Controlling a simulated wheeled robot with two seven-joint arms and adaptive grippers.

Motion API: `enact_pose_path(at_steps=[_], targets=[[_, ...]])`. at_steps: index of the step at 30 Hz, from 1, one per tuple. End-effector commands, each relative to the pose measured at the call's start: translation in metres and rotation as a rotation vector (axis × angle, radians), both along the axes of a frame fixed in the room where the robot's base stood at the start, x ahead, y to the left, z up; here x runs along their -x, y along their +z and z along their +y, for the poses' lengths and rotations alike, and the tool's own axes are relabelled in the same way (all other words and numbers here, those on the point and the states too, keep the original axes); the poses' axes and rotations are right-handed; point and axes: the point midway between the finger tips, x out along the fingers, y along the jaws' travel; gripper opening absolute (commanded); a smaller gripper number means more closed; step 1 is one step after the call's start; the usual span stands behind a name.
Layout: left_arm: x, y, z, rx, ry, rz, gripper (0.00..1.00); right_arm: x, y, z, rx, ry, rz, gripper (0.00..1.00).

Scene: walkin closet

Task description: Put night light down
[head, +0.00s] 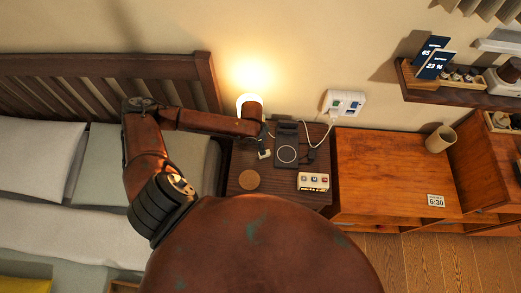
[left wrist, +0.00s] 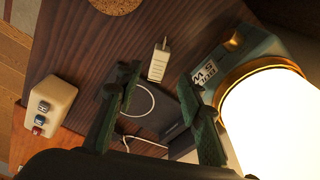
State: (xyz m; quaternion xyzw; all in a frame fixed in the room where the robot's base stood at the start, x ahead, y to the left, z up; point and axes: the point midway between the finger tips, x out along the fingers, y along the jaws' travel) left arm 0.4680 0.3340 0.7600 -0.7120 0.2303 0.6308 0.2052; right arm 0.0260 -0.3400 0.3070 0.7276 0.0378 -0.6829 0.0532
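The night light (head: 249,98) glows white at the back left of the dark nightstand (head: 280,193), close to the wall. In the left wrist view, the night light (left wrist: 272,115) is a bright cylinder with a gold ring and a teal base at the right. The base appears to be on the nightstand. My left gripper (left wrist: 160,115) is open, its two green fingers apart with nothing seen gripped between them. Its right finger is beside the lamp and overlaps its edge; I cannot tell if they touch. In the head view my left wrist hides the lamp's lower part. My right gripper is not in view.
The nightstand also holds a dark charging pad (head: 287,154), a small white plug (head: 264,154), a round cork coaster (head: 249,180) and a cream box with knobs (head: 313,181). A white cable runs to the wall outlet (head: 345,103). The bed (head: 100,160) is at the left.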

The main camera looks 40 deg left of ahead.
Motion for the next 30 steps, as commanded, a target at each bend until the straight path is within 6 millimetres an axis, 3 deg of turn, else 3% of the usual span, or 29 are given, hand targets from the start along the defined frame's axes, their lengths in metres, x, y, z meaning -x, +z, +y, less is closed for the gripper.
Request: enact_pose_path(at_steps=[3,9,30], targets=[[0.002,0.021,0.001,0.000,-0.001,-0.001,0.35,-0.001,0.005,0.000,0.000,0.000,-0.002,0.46],[0.004,0.036,0.002,0.000,-0.001,-0.001,0.35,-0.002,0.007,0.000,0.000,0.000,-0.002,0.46],[0.004,0.037,0.002,0.000,0.000,0.000,0.35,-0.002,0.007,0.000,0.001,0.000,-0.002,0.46]])
